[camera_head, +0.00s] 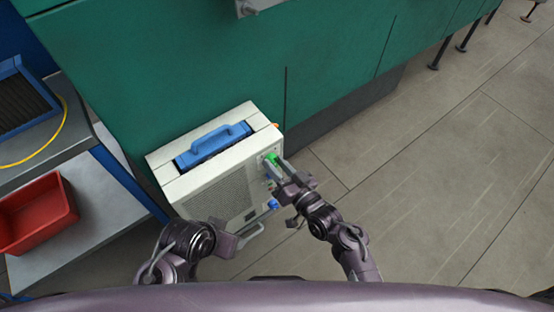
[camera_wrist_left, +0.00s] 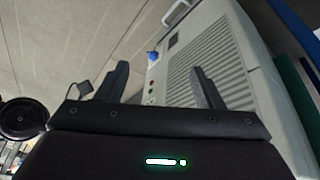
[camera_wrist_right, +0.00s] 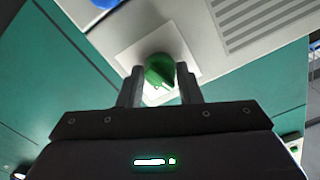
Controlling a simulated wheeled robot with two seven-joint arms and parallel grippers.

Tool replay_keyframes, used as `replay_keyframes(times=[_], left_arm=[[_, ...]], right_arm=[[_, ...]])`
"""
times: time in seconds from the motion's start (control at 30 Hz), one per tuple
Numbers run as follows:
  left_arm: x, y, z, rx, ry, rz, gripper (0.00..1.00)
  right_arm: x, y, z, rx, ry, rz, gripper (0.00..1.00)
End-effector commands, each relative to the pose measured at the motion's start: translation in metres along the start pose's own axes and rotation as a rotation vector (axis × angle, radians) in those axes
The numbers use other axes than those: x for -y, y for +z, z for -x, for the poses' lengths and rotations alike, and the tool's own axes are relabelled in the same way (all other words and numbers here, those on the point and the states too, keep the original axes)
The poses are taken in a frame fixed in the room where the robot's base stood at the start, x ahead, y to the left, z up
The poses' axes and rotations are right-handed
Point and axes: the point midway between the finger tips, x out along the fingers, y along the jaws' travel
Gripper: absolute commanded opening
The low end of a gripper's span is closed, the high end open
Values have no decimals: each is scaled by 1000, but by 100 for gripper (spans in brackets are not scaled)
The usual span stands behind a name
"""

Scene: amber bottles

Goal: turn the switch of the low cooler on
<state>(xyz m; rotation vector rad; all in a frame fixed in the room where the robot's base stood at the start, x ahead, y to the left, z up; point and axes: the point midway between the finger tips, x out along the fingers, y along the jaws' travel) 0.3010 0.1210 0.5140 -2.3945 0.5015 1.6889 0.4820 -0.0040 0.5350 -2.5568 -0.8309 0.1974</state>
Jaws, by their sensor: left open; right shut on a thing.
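The low cooler (camera_head: 225,160) is a white box with a blue handle on top, standing on the floor against the green cabinet. Its switch is a green knob (camera_head: 271,157) on the side facing right; the right wrist view shows this green knob (camera_wrist_right: 160,70) on a white plate. My right gripper (camera_head: 274,167) is shut on the knob, one finger on each side of it (camera_wrist_right: 158,84). My left gripper (camera_head: 237,238) is open and empty beside the cooler's near lower part. In the left wrist view the cooler (camera_wrist_left: 220,65) stands beyond the open fingers (camera_wrist_left: 160,85).
A blue knob (camera_head: 273,203) sits lower on the same cooler side. A grey handle (camera_head: 251,236) is near my left gripper. A shelf (camera_head: 85,225) with a red bin (camera_head: 38,214) stands at left. The tiled floor (camera_head: 430,170) at right is clear.

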Motion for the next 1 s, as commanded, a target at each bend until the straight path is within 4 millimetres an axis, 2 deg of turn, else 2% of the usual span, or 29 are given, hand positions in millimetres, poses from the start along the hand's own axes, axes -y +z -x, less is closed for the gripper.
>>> replay_keyframes(times=[0.03, 0.4, 0.5, 0.7, 1.0], left_arm=[[5, 1, 9, 35, -10, 10, 61], [33, 25, 34, 259, -60, 83, 61], [36, 32, 2, 252, -61, 91, 61], [44, 47, -43, 237, -68, 108, 61], [52, 70, -86, 219, -80, 125, 61]], right_arm=[[2, -4, 0, 3, 2, -47, 9], [2, -4, 0, 1, 1, -401, 9], [1, -3, 0, 1, 3, -495, 9], [1, -3, 0, 1, 3, -685, 9], [1, -2, 0, 0, 2, -926, 9]])
